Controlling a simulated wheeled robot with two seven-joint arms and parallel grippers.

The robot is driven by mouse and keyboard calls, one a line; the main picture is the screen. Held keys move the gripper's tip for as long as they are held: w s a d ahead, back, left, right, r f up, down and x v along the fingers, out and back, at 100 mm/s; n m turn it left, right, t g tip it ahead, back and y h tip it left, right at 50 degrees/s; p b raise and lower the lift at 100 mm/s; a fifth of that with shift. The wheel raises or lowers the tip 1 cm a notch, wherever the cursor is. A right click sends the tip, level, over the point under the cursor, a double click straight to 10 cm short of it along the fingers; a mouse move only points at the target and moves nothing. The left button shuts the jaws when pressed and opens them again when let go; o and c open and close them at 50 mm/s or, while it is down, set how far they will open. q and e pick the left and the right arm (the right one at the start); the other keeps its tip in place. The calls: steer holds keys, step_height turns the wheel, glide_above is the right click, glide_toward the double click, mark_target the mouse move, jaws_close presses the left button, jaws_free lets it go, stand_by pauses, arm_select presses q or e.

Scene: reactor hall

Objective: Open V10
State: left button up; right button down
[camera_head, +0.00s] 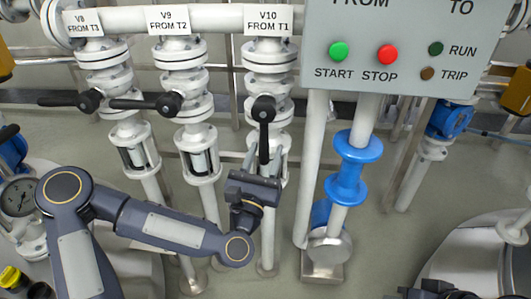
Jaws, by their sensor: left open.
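The V10 valve (264,109) sits on the white vertical pipe under the sign "V10 FROM T1" (267,21). Its black lever handle (264,140) points straight down, in line with the pipe. My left gripper (255,182) is open, just below the lower end of this lever and in front of the pipe. Whether it touches the lever I cannot tell. A dark part of what looks like my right gripper (432,290) shows at the bottom edge; its jaws are not clear.
The levers of V8 (72,100) and V9 (147,103) point left, across their pipes. A grey control panel (395,45) with START and STOP buttons hangs to the right. A blue-flanged pipe (353,165) stands below it. Open floor shows between the pipes.

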arm_select(q)
steer(key=v, duration=0.7)
stand_by(0.3)
